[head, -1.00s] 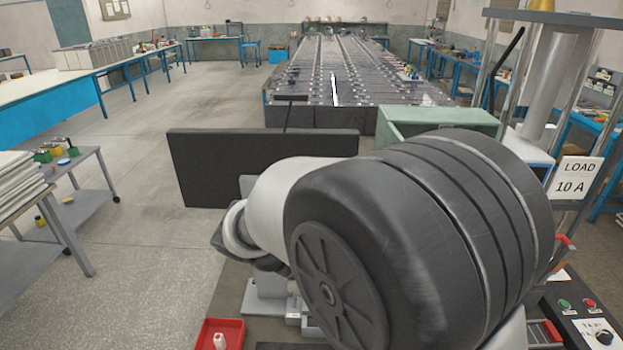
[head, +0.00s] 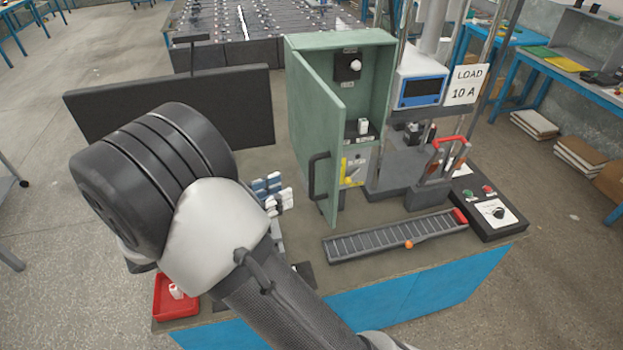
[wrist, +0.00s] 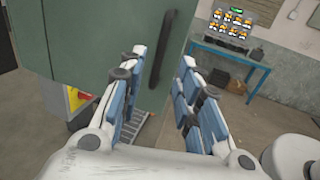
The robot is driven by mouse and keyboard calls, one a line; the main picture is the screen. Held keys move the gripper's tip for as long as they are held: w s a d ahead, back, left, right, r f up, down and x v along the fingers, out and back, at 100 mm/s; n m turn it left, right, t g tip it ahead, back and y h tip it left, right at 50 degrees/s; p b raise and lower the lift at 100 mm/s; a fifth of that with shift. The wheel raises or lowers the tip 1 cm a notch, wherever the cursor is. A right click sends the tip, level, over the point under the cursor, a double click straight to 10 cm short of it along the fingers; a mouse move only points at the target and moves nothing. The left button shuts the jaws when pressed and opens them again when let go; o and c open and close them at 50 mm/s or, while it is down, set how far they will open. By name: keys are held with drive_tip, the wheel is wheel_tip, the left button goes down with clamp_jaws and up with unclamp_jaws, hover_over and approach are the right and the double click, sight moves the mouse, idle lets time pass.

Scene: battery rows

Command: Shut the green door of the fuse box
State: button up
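A dark bar handle (head: 318,176) is on the door's outer face near the free edge. My gripper (head: 284,189), with blue finger pads, is left of the door and appears apart from the handle. In the wrist view my gripper (wrist: 165,58) is open and empty. The handle (wrist: 167,48) shows between its fingertips, with the door (wrist: 100,45) behind; the exact distance is unclear.
A black panel (head: 175,108) stands behind my arm. A lever fixture with a load sign (head: 464,85) stands right of the box. A slotted rail (head: 390,238) lies in front of it. A red tray (head: 175,297) sits at the front left. A control box (head: 490,212) is at right.

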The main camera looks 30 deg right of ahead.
sight(312, 195)
drive_tip(key=d, duration=0.9)
drive_tip(key=shift+b, duration=0.4)
drive_tip(key=shift+c, duration=0.3)
clamp_jaws()
